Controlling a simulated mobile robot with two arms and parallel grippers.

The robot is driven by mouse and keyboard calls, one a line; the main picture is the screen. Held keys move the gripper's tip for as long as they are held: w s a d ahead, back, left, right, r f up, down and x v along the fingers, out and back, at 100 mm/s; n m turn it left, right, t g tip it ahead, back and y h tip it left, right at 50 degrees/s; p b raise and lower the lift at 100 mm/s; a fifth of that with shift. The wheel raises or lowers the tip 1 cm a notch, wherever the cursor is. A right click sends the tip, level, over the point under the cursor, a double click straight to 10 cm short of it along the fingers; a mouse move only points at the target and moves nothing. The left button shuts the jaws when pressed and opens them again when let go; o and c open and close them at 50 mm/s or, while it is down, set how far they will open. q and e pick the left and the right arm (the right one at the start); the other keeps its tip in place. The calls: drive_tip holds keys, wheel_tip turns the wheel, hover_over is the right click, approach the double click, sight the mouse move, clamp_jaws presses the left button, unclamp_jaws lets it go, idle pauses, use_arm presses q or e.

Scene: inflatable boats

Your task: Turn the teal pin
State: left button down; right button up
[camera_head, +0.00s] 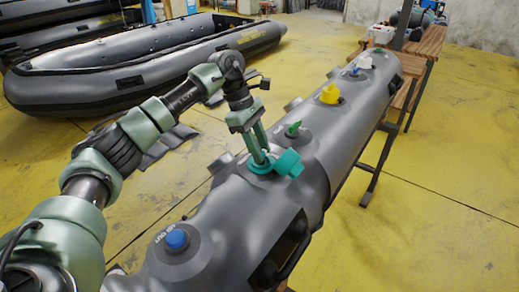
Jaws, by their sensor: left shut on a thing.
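The teal pin (288,163) sits on top of the long grey inflated tube (240,210). It has a flat round part low on the tube and a wider tab sticking out to the right. My left gripper (261,163) points down at it, with its fingertips at the round part. It is shut on the teal pin, though the fingers partly hide where they touch. My right gripper does not show in the head view.
On the same tube are a blue knob (176,238) nearer me, and a green pin (294,128) and a yellow piece (330,94) farther away. A grey inflatable boat (150,62) lies on the yellow floor behind my left arm. A wooden bench (428,42) stands at the right back.

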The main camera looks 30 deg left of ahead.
use_arm(q)
drive_tip(key=shift+w+r+m+g, duration=0.1)
drive_tip(key=shift+m+g, duration=0.2)
drive_tip(key=shift+m, duration=0.5)
drive_tip(key=c, duration=1)
unclamp_jaws()
drive_tip(key=b+v, duration=0.1)
drive_tip(key=v, duration=0.6)
drive_tip(key=shift+a+r, duration=0.1)
drive_tip(key=shift+r, duration=0.25)
